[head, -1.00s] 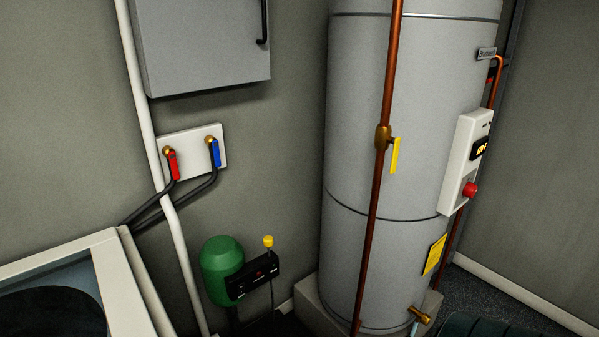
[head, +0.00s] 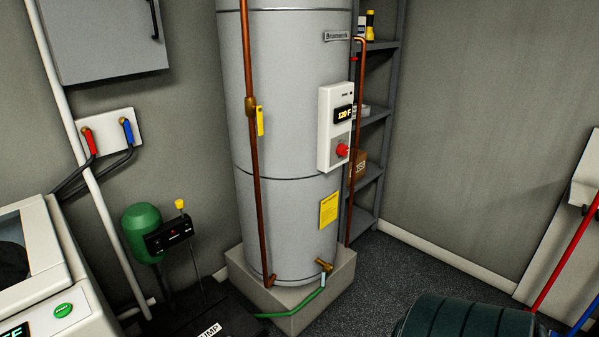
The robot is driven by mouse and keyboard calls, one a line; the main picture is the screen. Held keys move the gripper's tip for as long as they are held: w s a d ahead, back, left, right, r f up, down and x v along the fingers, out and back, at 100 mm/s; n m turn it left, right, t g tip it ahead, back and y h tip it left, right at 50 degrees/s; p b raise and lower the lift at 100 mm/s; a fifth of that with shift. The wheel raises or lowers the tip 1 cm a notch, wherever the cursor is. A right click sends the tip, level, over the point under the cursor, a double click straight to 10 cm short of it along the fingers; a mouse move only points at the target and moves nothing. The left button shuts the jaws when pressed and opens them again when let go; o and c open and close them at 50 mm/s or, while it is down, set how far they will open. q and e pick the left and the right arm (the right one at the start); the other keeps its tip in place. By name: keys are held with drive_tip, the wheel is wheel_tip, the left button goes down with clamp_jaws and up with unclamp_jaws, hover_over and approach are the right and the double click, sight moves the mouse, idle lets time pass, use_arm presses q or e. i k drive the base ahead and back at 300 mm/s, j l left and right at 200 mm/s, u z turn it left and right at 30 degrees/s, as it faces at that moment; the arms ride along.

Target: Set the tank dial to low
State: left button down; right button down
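The tall grey cylindrical water tank (head: 290,120) stands upright on a concrete block (head: 330,280) in the middle of the head view. A white control box (head: 326,150) is on its right front. It has a dark display (head: 343,115) that appears to read 120 F in orange. Below the display is a red dial (head: 342,151); its pointer and markings are too small to read. Neither of my grippers is in view.
A copper pipe (head: 252,180) with a yellow lever (head: 260,121) runs down the tank's front. Grey shelves (head: 365,190) stand behind right. A washer (head: 50,250) is at left, a green pressure vessel (head: 142,232) beside the tank. A dark green padded object (head: 465,318) is at front right.

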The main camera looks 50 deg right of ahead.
sight(343, 150)
drive_tip(key=l+z, duration=0.2)
drive_tip(key=z, duration=1.35)
